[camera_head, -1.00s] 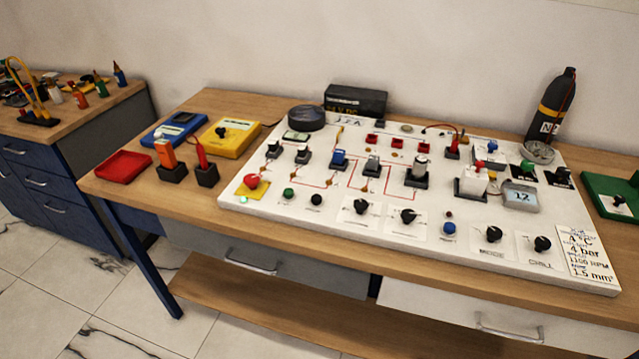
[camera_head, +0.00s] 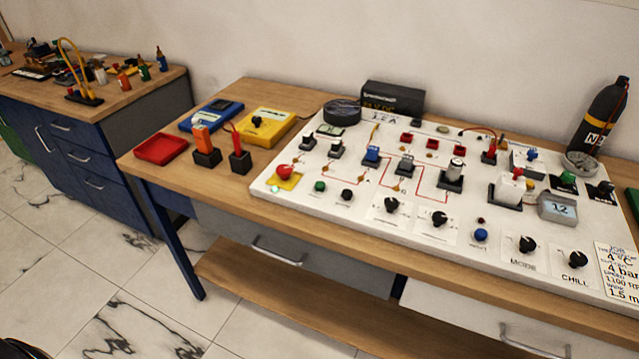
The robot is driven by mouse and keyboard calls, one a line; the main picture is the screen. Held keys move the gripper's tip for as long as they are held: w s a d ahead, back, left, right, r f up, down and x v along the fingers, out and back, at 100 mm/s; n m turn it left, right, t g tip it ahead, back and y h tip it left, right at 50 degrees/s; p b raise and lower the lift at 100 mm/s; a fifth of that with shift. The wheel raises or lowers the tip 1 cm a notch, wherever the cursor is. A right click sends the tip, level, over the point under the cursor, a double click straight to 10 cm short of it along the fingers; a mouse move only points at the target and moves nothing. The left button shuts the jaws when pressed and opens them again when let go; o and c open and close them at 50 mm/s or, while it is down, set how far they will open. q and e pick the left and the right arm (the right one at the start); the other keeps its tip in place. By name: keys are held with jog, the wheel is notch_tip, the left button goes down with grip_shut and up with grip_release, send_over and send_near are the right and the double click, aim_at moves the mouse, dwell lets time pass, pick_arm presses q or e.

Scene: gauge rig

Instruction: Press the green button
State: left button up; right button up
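The green button (camera_head: 320,186) is a small round cap near the front left of the white panel (camera_head: 375,226). It sits between the red mushroom button (camera_head: 285,172) on its yellow plate and a black button (camera_head: 347,194). Nothing covers the green button. Neither of my grippers shows in the head view. A dark shape at the bottom left corner is cut off, and I cannot tell what it is.
The panel lies on a wooden workbench (camera_head: 228,180) with more knobs, switches and a gauge. A red tray (camera_head: 161,149), a yellow multimeter (camera_head: 266,126) and probes in black holders stand left of it. A blue cabinet (camera_head: 80,150) stands further left. Tiled floor in front is clear.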

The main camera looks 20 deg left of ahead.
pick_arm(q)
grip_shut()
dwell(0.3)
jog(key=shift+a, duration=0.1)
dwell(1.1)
